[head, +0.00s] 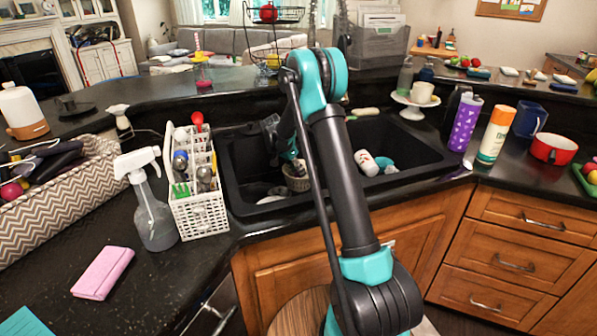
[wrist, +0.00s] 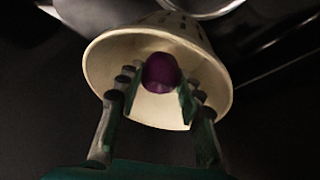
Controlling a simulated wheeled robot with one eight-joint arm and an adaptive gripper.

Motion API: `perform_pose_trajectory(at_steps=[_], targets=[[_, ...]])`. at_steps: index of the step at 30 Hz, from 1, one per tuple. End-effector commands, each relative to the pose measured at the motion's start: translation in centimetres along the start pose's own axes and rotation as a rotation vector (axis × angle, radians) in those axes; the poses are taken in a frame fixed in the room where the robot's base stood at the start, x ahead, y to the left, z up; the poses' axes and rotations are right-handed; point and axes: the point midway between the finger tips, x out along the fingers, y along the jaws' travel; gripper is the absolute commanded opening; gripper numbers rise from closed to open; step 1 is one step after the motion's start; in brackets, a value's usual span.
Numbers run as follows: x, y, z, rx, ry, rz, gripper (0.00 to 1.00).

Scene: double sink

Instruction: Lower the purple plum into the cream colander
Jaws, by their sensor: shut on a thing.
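The purple plum (wrist: 160,72) shows between the fingertips of my gripper (wrist: 158,88) in the wrist view. My gripper is shut on it. The cream colander (wrist: 104,72) opens toward the wrist camera, with slots in its wall, and its rim surrounds the plum and fingertips in that view. I cannot tell whether the plum touches the colander. In the head view the colander (head: 297,182) shows small inside the black sink, just below the end of my arm. The plum is hidden there.
A white cutlery caddy (head: 200,214) and spray bottle (head: 152,205) stand at the left. A purple tumbler (head: 465,122) stands at the right.

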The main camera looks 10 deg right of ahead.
Motion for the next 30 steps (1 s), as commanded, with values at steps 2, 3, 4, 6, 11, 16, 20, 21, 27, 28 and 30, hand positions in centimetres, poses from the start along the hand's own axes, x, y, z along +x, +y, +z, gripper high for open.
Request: perform_pose_trajectory(at_steps=[2,3,4,6,11,16,20,21,27,28,30], targets=[[0.1,0.0,0.0,0.0,0.0,0.0,0.08],[0.1,0.0,0.1,0.0,0.0,0.0,0.08],[0.2,0.0,0.1,0.0,0.0,0.0,0.08],[0.3,-0.1,0.1,0.0,0.0,0.0,0.08],[0.5,-0.1,0.2,0.0,0.0,0.0,0.08],[0.7,-0.1,0.3,0.0,0.0,0.0,0.08],[0.8,-0.2,0.3,0.0,0.0,0.0,0.08],[0.9,-0.2,0.3,0.0,0.0,0.0,0.08],[1.1,-0.2,0.5,0.0,0.0,0.0,0.08],[1.2,-0.2,0.5,0.0,0.0,0.0,0.08],[1.3,-0.2,0.5,0.0,0.0,0.0,0.08]])
